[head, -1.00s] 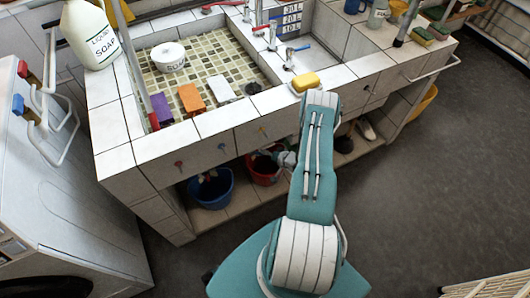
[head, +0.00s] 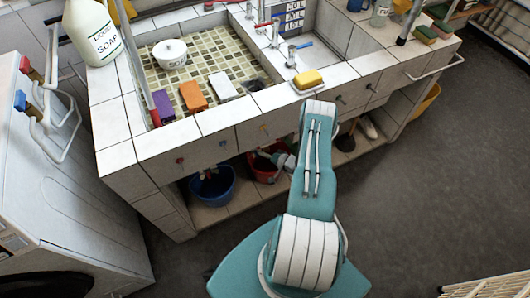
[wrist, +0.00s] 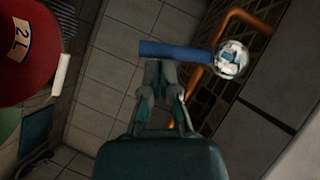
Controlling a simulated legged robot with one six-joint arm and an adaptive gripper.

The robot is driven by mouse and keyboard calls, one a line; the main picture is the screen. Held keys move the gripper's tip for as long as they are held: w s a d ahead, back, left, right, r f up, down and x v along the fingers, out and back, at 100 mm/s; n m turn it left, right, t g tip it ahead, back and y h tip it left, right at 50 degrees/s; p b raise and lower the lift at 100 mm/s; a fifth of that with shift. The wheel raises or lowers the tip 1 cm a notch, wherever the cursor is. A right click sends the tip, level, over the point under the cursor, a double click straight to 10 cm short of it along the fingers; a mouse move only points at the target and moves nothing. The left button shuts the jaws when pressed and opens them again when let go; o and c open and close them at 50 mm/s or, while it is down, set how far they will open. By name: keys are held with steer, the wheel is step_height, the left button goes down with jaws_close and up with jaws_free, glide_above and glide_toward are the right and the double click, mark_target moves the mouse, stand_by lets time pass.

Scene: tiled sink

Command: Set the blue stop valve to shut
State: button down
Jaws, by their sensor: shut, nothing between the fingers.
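The blue stop valve lever (wrist: 175,49) shows in the wrist view, lying nearly level across the picture. Its right end meets a round chrome hub (wrist: 231,59) beside a copper pipe. The lever lies crosswise to the pipe stretch next to it. My gripper (wrist: 162,68) is shut and empty, its fingertips right below the lever's middle in the picture; I cannot tell whether they touch it. In the head view my gripper (head: 284,160) is under the sink counter by the red bucket, partly hidden, and the valve is out of sight.
A red bucket (head: 262,168) and a blue bucket (head: 213,186) stand on the shelf under the counter. In the wrist view a red container (wrist: 28,55) marked 2L is close on the left. The floor (head: 430,190) at right is clear.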

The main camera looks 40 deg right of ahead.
steer(key=shift+w+a+f, duration=0.15)
steer(key=shift+a+f, duration=0.3)
steer(key=shift+a, duration=0.25)
stand_by(0.5)
steer(key=s+d, duration=0.7)
steer(key=s, duration=0.4)
